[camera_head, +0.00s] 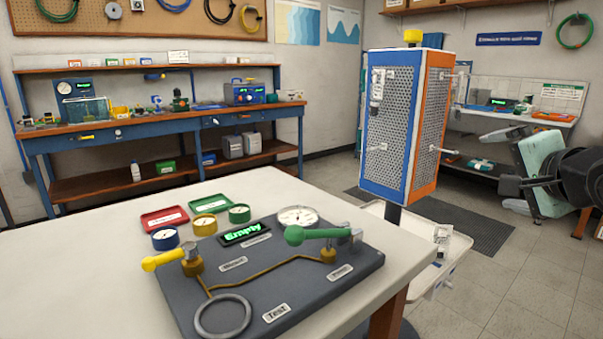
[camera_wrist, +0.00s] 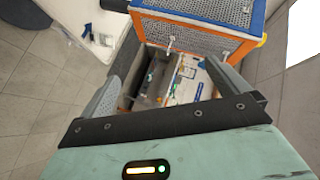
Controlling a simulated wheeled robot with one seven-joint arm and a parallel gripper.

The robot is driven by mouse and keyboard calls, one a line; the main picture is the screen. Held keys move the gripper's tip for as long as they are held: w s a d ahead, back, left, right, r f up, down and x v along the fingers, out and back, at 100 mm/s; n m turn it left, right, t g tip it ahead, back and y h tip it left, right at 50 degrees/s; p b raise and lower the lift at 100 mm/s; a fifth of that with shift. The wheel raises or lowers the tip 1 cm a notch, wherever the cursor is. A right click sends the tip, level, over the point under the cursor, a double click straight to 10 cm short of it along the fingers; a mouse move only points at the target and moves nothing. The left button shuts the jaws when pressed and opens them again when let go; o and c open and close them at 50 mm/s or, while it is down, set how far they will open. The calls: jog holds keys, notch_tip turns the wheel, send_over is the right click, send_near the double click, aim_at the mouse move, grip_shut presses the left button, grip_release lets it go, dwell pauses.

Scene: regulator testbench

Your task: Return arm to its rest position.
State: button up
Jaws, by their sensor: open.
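My gripper (camera_head: 506,171) is at the right of the head view, at the end of my dark arm, beside the perforated stand and apart from the bench. In the wrist view its two grey fingers (camera_wrist: 163,72) are spread apart with nothing held between them. The testbench board (camera_head: 270,268) lies on the white table in the head view. It has a yellow-handled valve (camera_head: 163,260), a green-handled valve (camera_head: 315,235), a silver ring (camera_head: 222,315), a round gauge (camera_head: 298,217) and a green display (camera_head: 244,234) reading "Empty".
A blue and orange perforated stand (camera_head: 392,130) rises behind the white table (camera_head: 60,270), with a white tray (camera_head: 455,268) at its base. Small gauges (camera_head: 204,225) and red and green trays (camera_head: 209,188) sit behind the board. A blue workbench (camera_head: 90,138) lines the back wall.

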jog(key=s+a+f+n+g+y, duration=0.2)
jog(key=s+a+f+n+g, duration=0.25)
jog(key=a+f+n, duration=0.35)
jog(key=s+a+f+n+g, duration=0.5)
jog(key=s+a+n, duration=0.15)
jog(key=s, duration=0.35)
jog(key=s+a+f+n+g, duration=0.45)
jog(key=s+a+n, duration=0.2)
jog(key=s, duration=0.35)
notch_tip(320, 180, up, 17)
jog(key=p, duration=1.7)
jog(key=shift+d+r+h, duration=0.2)
jog(key=shift+h, duration=0.2)
